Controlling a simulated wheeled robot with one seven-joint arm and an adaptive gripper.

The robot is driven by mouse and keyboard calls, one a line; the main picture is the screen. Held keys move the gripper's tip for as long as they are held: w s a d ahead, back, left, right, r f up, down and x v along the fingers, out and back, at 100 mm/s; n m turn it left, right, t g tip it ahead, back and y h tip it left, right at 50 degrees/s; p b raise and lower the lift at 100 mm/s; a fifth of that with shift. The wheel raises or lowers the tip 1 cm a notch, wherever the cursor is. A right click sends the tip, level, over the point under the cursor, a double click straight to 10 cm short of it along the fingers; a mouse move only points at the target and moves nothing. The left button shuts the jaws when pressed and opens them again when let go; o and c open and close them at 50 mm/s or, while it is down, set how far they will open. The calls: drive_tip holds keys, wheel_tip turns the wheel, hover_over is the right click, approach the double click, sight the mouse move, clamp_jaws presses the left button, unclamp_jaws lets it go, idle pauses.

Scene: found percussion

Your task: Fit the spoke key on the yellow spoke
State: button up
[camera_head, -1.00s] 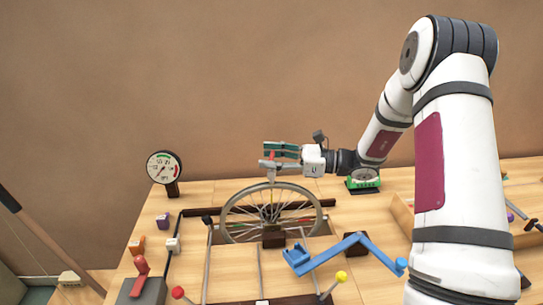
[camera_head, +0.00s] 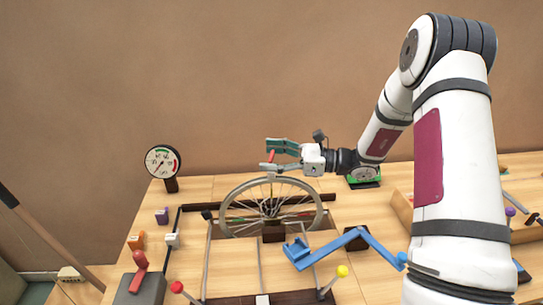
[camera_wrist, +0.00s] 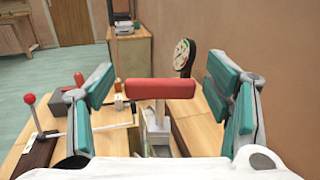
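The spoke key shows a red bar handle (camera_wrist: 160,88) above a pale metal stem in the wrist view. In the head view its red handle (camera_head: 271,156) is a small patch above the top of the spoked wheel (camera_head: 231,198). My gripper (camera_head: 277,156) is there with its teal-padded fingers apart. In the wrist view the fingers of my gripper (camera_wrist: 162,95) stand on either side of the handle, with a gap on each side. The key's lower end is hidden. Red and green show among the spokes; I cannot make out the yellow spoke.
A blue crank (camera_head: 330,248) lies right of and in front of the wheel. Levers with a red knob (camera_head: 177,287) and a yellow knob (camera_head: 342,270) stand at the front. A dial gauge (camera_head: 162,162) stands back left. A wooden tray (camera_head: 402,205) is at right.

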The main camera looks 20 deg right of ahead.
drive_tip(key=v, duration=1.2)
idle(0.4)
drive_tip(key=s+a+r+n+g+h, duration=0.3)
drive_tip(key=s+a+r+n+g, duration=0.15)
drive_tip(key=s+a, duration=0.2)
drive_tip(key=s+a+r+n+g+h, duration=0.2)
drive_tip(key=s+a+r+n+g, duration=0.15)
drive_tip(key=s+a+n, duration=0.3)
drive_tip(key=s+d+r+n+t+h, duration=0.1)
drive_tip(key=s+r+n+t+h, duration=0.1)
drive_tip(key=s+n+h, duration=0.3)
drive_tip(key=s+d+r+n+t+h+p, duration=0.1)
drive_tip(key=s+r+n+t+h, duration=0.1)
drive_tip(key=s+n+h, duration=0.4)
drive_tip(key=shift+s+d+r+n, duration=0.25)
drive_tip(key=shift+s+n, duration=0.25)
drive_tip(key=shift+s, duration=2.35)
